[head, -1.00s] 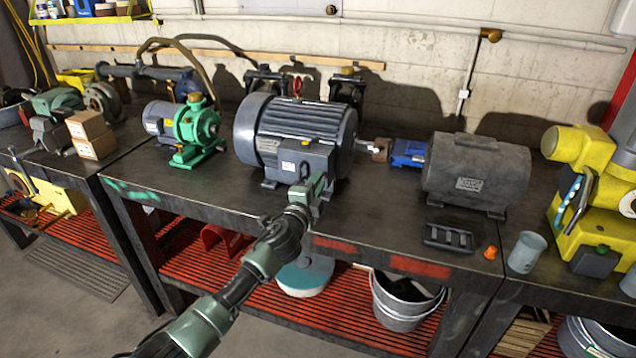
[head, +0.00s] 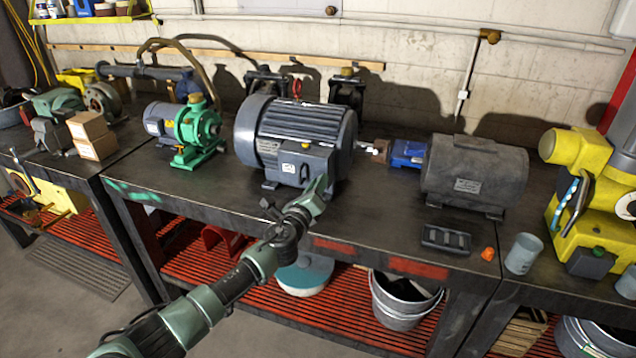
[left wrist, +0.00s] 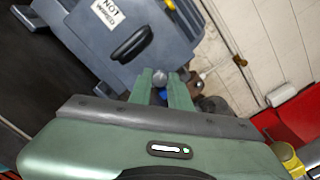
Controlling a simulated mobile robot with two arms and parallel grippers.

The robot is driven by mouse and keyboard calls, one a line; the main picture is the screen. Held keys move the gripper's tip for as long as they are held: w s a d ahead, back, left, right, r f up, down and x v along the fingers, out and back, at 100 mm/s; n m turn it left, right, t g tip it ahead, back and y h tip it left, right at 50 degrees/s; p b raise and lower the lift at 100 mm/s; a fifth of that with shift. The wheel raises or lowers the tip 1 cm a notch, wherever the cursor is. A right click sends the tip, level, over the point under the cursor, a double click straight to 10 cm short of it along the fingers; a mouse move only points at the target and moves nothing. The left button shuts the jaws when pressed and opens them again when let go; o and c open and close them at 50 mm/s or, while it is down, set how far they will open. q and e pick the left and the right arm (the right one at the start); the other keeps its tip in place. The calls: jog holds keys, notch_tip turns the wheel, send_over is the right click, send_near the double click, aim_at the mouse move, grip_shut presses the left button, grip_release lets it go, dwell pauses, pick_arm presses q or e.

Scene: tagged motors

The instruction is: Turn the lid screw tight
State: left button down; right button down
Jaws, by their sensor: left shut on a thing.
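The large grey motor (head: 300,122) stands on the bench with a grey terminal box (head: 312,160) on its front. The box bears a white tag, which reads "NOT WIRED" (left wrist: 107,12) in the left wrist view. A dark handle-like part (left wrist: 130,44) sits on the box face. My left gripper (head: 323,186) is at the box's front right; its green fingers (left wrist: 161,86) also show in the left wrist view. They are shut on a round grey screw head (left wrist: 159,76) beside the box edge. The screw's shank is hidden. My right gripper is out of view.
A green pump (head: 197,130) stands left of the motor. A dark grey motor (head: 475,172) with a blue coupling stands right.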

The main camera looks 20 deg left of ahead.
pick_arm(q)
jog(key=m+p, duration=0.3)
jog(key=m, duration=0.5)
jog(key=m+p, duration=0.3)
jog(key=m, duration=0.5)
jog(key=f+m+p, duration=0.1)
jog(key=m+p, duration=0.2)
jog(key=m, duration=0.4)
jog(key=shift+s+d+m, duration=0.1)
jog(key=shift+s+m, duration=0.05)
jog(key=shift+m, duration=0.25)
jog(key=c, duration=1.3)
grip_release()
jog(key=shift+r, duration=0.4)
jog(key=shift+s, duration=0.1)
